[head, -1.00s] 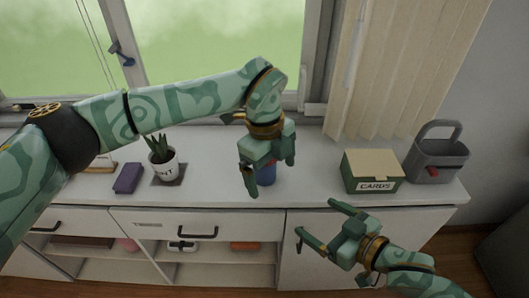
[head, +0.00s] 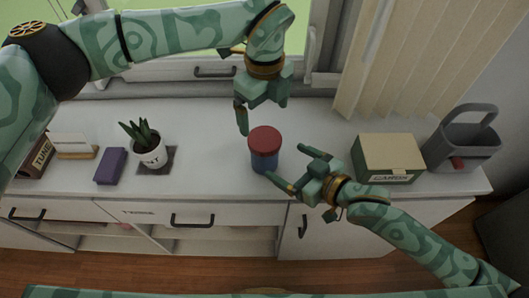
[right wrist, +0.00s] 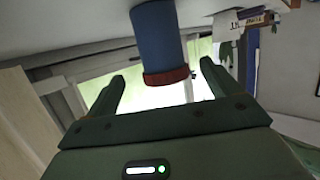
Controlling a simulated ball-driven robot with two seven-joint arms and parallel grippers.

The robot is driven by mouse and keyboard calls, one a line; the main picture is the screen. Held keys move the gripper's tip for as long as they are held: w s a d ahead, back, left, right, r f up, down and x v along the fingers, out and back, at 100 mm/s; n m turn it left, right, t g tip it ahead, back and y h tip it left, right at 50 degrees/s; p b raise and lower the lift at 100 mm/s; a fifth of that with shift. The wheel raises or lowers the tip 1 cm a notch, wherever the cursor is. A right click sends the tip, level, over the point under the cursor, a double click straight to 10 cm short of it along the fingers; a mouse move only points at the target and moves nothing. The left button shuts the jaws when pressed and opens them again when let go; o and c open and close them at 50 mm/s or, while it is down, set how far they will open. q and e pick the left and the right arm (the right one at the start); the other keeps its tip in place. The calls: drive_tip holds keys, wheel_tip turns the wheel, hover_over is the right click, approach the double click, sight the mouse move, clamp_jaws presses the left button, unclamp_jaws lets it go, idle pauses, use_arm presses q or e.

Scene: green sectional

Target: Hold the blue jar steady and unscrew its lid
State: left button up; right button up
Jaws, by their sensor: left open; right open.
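The blue jar (head: 264,162) stands upright on the white cabinet top, with its red lid (head: 265,139) on. My left gripper (head: 262,111) is open and empty, above and behind the jar in the head view, clear of the lid. My right gripper (head: 294,167) is open just right of the jar, its fingers pointing at the jar's body. In the right wrist view the jar (right wrist: 158,38) appears upside down with its red lid (right wrist: 167,76) lowest, lying between the two open fingers in the picture. I cannot tell whether a finger touches it.
A potted plant (head: 150,152) on a dark mat and a purple box (head: 111,166) stand left on the cabinet top (head: 215,150). A cards box (head: 388,158) and a grey carrier (head: 462,150) stand right. The window and blinds are behind.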

sight(265, 149)
use_arm(q)
drive_tip(key=shift+s, duration=0.1)
use_arm(e)
drive_tip(key=x, duration=0.9)
drive_tip(key=shift+a, duration=0.1)
